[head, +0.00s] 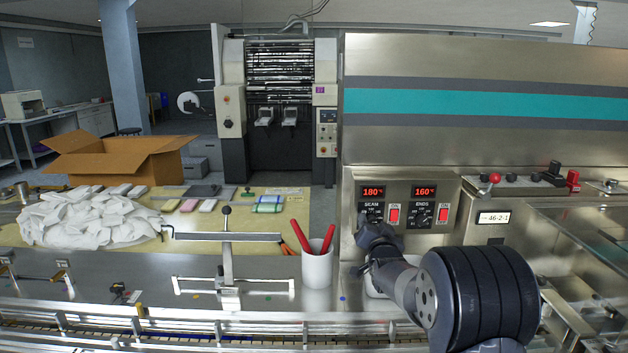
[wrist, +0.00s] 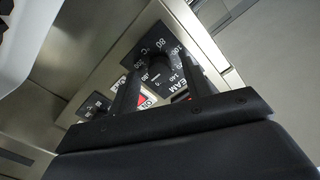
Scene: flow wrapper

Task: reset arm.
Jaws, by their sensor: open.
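My gripper (head: 370,240) is in front of the lower left of the control panel (head: 350,190), with my arm reaching in from the lower right. In the wrist view my gripper (wrist: 157,75) is open, its two dark fingers pointing at the panel. A black dial knob (wrist: 157,73) with a numbered scale and a label ending in "EAM" shows between the fingers. I cannot tell whether they touch it. In the head view the arm's end partly hides this left knob. The right knob (head: 422,215), labelled ENDS, is clear.
Red switches (head: 394,215) sit beside the knobs. A white cup with red-handled tools (head: 317,268) stands left of my gripper. A metal stand (head: 228,250), white cloth-like heap (head: 90,218) and open cardboard box (head: 115,160) lie farther left. A red-knobbed lever (head: 494,178) is at right.

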